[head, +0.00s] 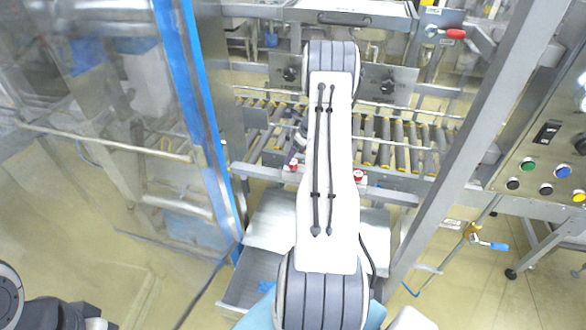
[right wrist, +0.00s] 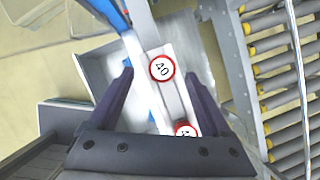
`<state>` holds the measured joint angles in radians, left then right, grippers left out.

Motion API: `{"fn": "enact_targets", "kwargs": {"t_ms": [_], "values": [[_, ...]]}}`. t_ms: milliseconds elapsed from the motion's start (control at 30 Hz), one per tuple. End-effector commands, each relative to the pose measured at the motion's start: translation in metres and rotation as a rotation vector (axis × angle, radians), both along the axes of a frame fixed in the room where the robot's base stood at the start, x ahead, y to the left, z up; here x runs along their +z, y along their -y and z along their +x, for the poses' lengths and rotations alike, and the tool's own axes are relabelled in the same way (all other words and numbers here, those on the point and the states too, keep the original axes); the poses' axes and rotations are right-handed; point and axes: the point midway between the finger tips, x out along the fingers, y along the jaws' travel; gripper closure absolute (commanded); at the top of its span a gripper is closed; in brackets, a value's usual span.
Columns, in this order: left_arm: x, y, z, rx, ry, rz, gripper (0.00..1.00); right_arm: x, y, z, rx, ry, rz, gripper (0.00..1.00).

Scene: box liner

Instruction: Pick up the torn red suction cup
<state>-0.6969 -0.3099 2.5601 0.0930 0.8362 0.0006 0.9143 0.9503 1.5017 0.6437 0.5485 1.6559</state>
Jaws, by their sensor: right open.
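Two red-rimmed round pieces with pale, marked faces sit on a metal bar in front of the rollers. The left red piece (head: 293,164) shows beside my white arm link in the head view, the right red piece (head: 358,176) on its other side. In the right wrist view, one red piece (right wrist: 161,69) shows between the fingertips of my open, empty right gripper (right wrist: 160,76). The other (right wrist: 186,131) is partly hidden by the gripper body. I cannot tell which, if either, is a torn suction cup. Dark parts of my left arm show at lower left; its jaws are unclear.
A roller conveyor (head: 395,143) lies behind the bar. An open metal bin (head: 246,278) is below it. A clear panel with a blue-edged post (head: 196,95) stands left. A slanted frame post (head: 475,130) and a button panel (head: 545,165) stand right.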

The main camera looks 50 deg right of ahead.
Motion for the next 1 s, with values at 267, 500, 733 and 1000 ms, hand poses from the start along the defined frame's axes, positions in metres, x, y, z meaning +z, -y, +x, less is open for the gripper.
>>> {"fn": "enact_targets", "kwargs": {"t_ms": [267, 500, 733, 1000], "values": [[0.017, 0.000, 0.000, 0.001, 0.000, 0.000, 0.50, -0.033, 0.002, 0.012, 0.003, -0.002, 0.002, 0.17], [0.019, 0.000, 0.000, 0.001, 0.000, 0.000, 0.50, -0.047, 0.003, 0.017, 0.001, -0.001, 0.000, 0.17], [0.018, 0.000, 0.000, 0.001, 0.000, 0.000, 0.50, -0.047, 0.003, 0.017, 0.001, -0.001, 0.000, 0.44], [0.018, 0.000, 0.000, 0.001, 0.000, 0.000, 0.50, -0.047, 0.003, 0.017, 0.002, 0.000, -0.001, 1.00]]}}
